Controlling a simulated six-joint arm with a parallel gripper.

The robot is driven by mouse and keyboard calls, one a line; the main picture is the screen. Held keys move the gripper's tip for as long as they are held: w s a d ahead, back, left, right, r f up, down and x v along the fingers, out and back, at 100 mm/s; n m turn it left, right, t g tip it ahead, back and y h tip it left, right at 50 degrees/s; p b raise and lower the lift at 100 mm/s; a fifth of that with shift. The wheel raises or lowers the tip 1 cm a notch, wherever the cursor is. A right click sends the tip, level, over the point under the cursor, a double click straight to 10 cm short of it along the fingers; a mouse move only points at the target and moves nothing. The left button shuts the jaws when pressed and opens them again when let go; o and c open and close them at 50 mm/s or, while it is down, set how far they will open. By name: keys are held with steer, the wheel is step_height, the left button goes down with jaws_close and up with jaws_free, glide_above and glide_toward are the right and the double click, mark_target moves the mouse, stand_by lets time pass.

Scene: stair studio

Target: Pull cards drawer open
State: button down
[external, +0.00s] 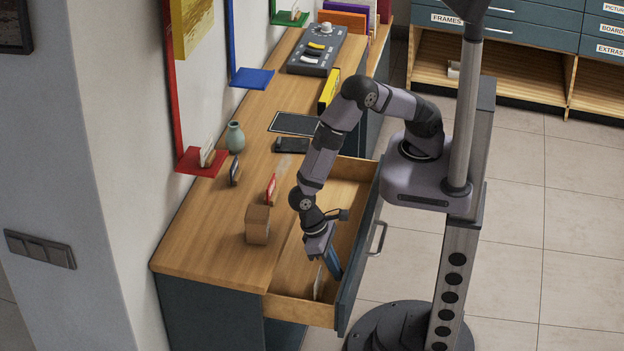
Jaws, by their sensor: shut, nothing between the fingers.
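A drawer (350,172) in the wooden-topped counter stands pulled out, its inside showing pale wood. Its dark teal front (347,297) has a metal bar handle (378,238) on the outer face. No label shows on this front from here, so I cannot tell whether it is the cards drawer. My gripper (336,267) is shut and empty. It points down over the open drawer, close to the inner side of the front; I cannot tell whether it touches it. A thin pale upright piece (318,283) shows in the drawer near its near end.
On the counter (205,235) are a wooden block (258,225), a small red-framed piece (270,189), a green vase (235,137), a dark flat device (292,145) and a control panel (317,50). Colored ledges line the wall. Labelled drawers (540,12) stand at the back right. Tiled floor is clear at right.

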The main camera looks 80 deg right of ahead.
steer(key=p+v, duration=0.8)
steer(key=v, duration=0.2)
stand_by(0.3)
